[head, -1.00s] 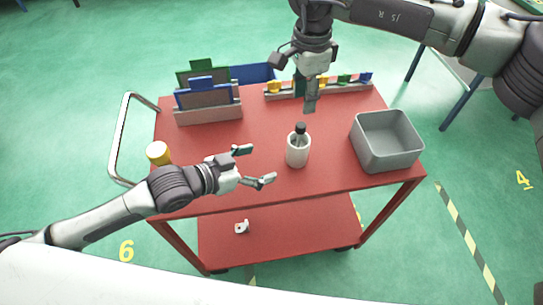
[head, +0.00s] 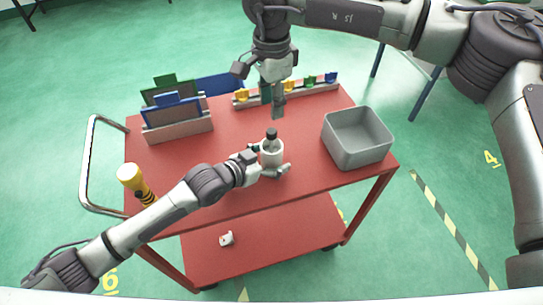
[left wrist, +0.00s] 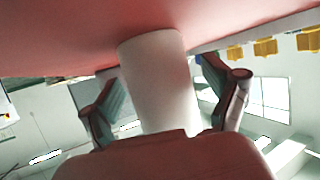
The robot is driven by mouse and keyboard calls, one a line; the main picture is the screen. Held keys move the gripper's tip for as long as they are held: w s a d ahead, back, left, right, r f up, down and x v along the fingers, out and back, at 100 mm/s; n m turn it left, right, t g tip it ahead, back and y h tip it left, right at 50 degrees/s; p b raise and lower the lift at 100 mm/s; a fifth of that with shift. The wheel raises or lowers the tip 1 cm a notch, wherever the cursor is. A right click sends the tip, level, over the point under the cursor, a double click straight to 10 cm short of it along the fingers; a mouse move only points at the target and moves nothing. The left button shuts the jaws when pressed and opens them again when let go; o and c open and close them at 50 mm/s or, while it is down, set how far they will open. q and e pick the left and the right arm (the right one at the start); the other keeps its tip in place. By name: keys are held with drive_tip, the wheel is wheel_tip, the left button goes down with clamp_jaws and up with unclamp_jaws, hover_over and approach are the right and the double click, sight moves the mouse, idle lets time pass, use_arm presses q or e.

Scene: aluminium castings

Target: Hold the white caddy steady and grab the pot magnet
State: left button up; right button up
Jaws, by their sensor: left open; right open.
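The white caddy (head: 272,155) stands upright on the red cart top. The pot magnet (head: 272,137) stands in it, with its dark top above the rim. My left gripper (head: 270,162) is open, with one finger on each side of the caddy; whether the fingers touch it I cannot tell. The left wrist view shows the caddy's pale wall (left wrist: 160,75) between the two open fingers (left wrist: 165,100). My right gripper (head: 270,98) is open, pointing down above the cart, behind and above the magnet in the picture.
A grey bin (head: 357,137) stands at the right. A rack with coloured clips (head: 290,92) lies at the back, and a holder with blue and green boards (head: 178,130) at the back left. A yellow flashlight (head: 135,182) stands at the left edge. A small white item (head: 226,239) lies on the lower shelf.

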use_arm(q)
drive_tip(key=c, duration=1.3)
